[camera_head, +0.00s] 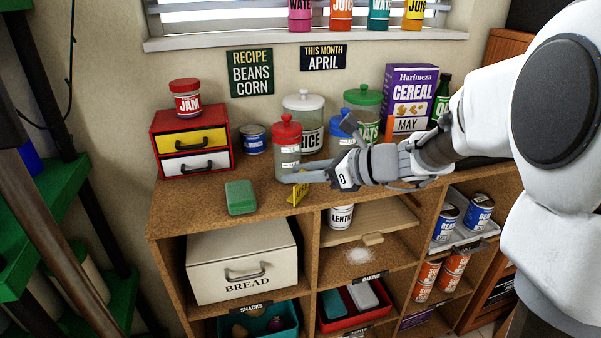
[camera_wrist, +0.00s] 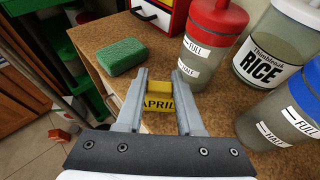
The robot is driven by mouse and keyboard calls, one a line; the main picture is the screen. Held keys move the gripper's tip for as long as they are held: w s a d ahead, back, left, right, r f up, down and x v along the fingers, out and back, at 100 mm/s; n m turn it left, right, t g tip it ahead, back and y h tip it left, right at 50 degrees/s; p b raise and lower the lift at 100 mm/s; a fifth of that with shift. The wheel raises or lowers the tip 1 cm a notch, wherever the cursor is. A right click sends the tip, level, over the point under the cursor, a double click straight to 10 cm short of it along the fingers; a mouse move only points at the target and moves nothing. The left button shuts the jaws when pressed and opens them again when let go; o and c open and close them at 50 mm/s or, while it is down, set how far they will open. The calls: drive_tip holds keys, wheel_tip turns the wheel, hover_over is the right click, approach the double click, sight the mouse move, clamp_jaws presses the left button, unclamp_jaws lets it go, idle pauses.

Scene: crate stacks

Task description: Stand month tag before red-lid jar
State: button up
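The month tag (camera_wrist: 158,103) is yellow, reads APRIL, and is at the shelf top's front edge, before the red-lid jar (camera_head: 287,150). It also shows in the head view (camera_head: 298,194), partly hidden by my gripper. In the wrist view it lies between the fingers of my gripper (camera_wrist: 160,76), which are well apart. I cannot tell whether they touch its sides or whether it rests on the board. The red-lid jar stands upright, marked FULL and HALF, just beyond and right of my fingers in the wrist view (camera_wrist: 208,48).
A green sponge (camera_head: 240,197) lies left of the tag. The blue-lid jar (camera_head: 342,133) and RICE jar (camera_head: 303,108) stand close to the red-lid jar. A MAY tag (camera_head: 405,125) stands before the cereal box (camera_head: 408,86). A small drawer chest (camera_head: 190,140) is at left.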

drive_tip(key=o, duration=0.5)
drive_tip(key=shift+c, duration=0.2)
